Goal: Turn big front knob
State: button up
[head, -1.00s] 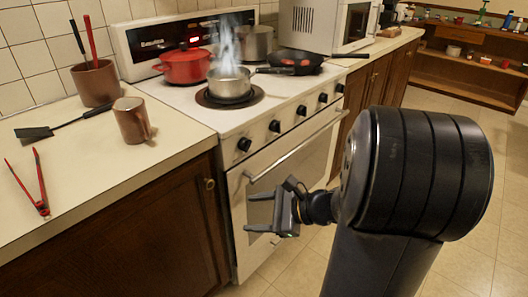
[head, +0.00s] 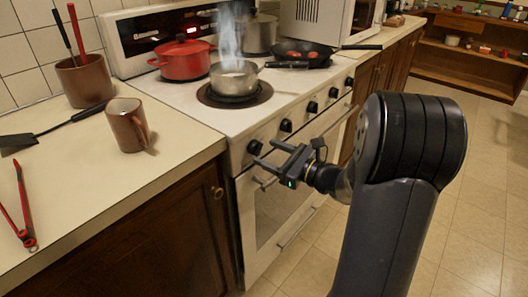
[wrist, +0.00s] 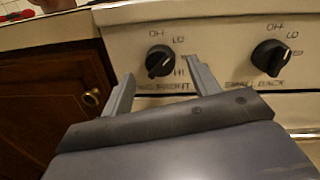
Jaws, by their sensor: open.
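The big front knob is the leftmost black knob on the stove's front panel (head: 254,147), and it also shows in the wrist view (wrist: 160,60). The lettering under it is partly hidden but seems to end in "FRONT"; "LO" and "HI" marks stand around it. My gripper (head: 264,151) is open and empty in front of this knob. In the wrist view my gripper's fingertips (wrist: 159,70) lie left and right of the knob's lower part. I cannot tell whether they touch it.
A second knob (wrist: 271,57), labelled "SMALL BACK", is to the right. A steaming pot (head: 234,79) stands on the front burner. The oven handle (head: 300,150) runs below the knobs. A brown mug (head: 125,127) and red tongs (head: 22,215) are on the left counter.

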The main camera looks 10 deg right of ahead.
aim_at(256, 148)
jog(key=shift+x, duration=1.3)
jog(key=shift+c, duration=0.2)
jog(key=c, duration=0.9)
jog(key=shift+f+b, duration=0.1)
jog(key=shift+b, duration=0.25)
jog(key=shift+c, duration=0.2)
